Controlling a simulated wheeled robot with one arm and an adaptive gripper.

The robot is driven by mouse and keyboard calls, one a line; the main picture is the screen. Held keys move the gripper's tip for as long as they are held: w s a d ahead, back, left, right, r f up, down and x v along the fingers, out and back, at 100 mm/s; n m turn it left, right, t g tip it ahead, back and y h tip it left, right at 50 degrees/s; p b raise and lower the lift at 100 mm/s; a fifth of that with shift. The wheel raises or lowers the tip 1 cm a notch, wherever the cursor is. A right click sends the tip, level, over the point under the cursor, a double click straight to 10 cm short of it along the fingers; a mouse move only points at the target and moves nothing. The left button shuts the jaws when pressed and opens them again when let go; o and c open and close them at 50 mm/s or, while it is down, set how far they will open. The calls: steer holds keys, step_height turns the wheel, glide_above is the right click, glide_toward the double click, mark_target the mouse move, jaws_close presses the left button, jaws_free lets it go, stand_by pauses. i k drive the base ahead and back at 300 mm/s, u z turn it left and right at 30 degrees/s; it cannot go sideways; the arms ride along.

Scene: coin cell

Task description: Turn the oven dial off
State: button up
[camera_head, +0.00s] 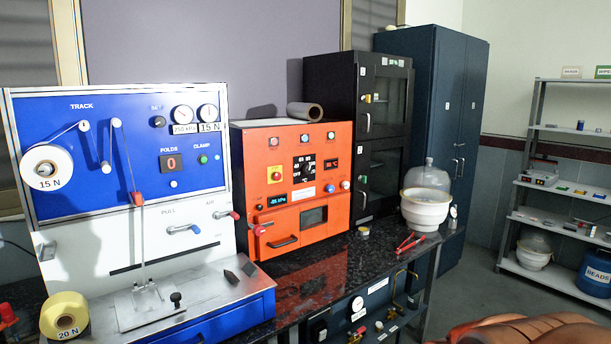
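The orange box-shaped oven (334,235) stands on the dark bench, left of centre. On its front is a black square panel (303,168) with white figures, which looks like the dial; its setting is too small to read. A small lit display (277,199) sits at lower left of it. The oven door (301,222) has a small window and a handle (284,242) and looks shut. My gripper's fingers are not in view, and nothing touches the oven front.
A blue and white machine (130,160) stands left of the oven. A red-handled lever (262,229) sticks out before the oven's left side. Right of it are a black cabinet (385,135), a domed white pot (425,207) and red tongs (410,242). Floor at right (470,285) is partly free.

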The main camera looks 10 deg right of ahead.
mark_target(307, 169)
steer(key=u, duration=0.4)
steer(key=i, duration=1.5)
steer(key=u, duration=0.15)
